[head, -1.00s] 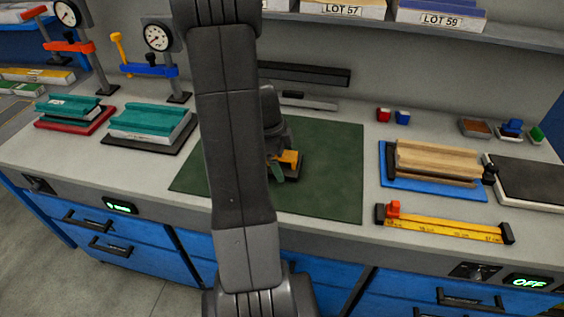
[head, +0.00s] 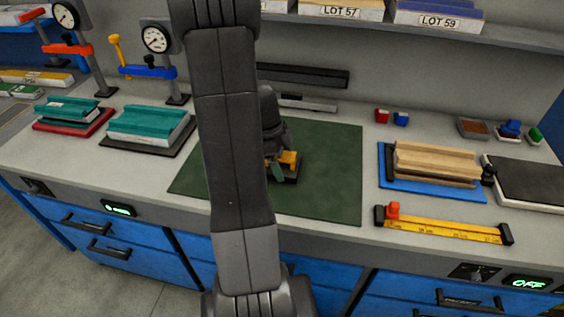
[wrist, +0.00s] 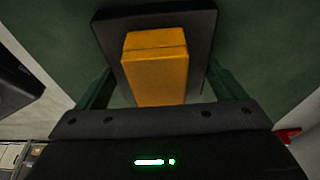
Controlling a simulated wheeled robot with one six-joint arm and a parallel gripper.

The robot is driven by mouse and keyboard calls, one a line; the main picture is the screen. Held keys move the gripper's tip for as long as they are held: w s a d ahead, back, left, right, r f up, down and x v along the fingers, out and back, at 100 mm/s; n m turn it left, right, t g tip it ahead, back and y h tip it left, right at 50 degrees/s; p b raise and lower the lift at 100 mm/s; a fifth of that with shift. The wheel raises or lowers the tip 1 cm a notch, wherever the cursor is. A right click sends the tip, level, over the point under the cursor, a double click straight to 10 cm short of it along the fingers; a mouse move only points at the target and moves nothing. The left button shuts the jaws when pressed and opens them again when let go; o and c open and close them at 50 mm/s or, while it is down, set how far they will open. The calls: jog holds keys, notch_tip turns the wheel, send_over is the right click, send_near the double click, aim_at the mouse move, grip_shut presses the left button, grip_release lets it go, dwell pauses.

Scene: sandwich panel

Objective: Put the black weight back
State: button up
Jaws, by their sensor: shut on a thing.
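The black weight (head: 297,172) is a dark slab with an orange block on top. It is at the green mat (head: 330,190) in the middle of the bench, partly hidden behind my arm in the head view. In the wrist view the orange block (wrist: 155,75) stands out from the black slab (wrist: 201,30). My gripper (head: 277,170) has green fingers and is shut on the weight, with one finger (wrist: 97,92) on each side of the orange block. I cannot tell whether the slab touches the mat.
To the left, teal parts (head: 147,120) lie on stacked plates below dial gauges (head: 156,39). To the right are a wooden block (head: 436,160) on a blue plate (head: 400,186), a dark slab (head: 530,180) and a yellow ruler bar (head: 445,229). The mat's right part is clear.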

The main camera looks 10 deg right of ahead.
notch_tip(320, 180, up, 10)
jog(key=shift+f+b, duration=0.2)
jog(key=shift+b, duration=0.15)
jog(key=shift+d+r, duration=0.1)
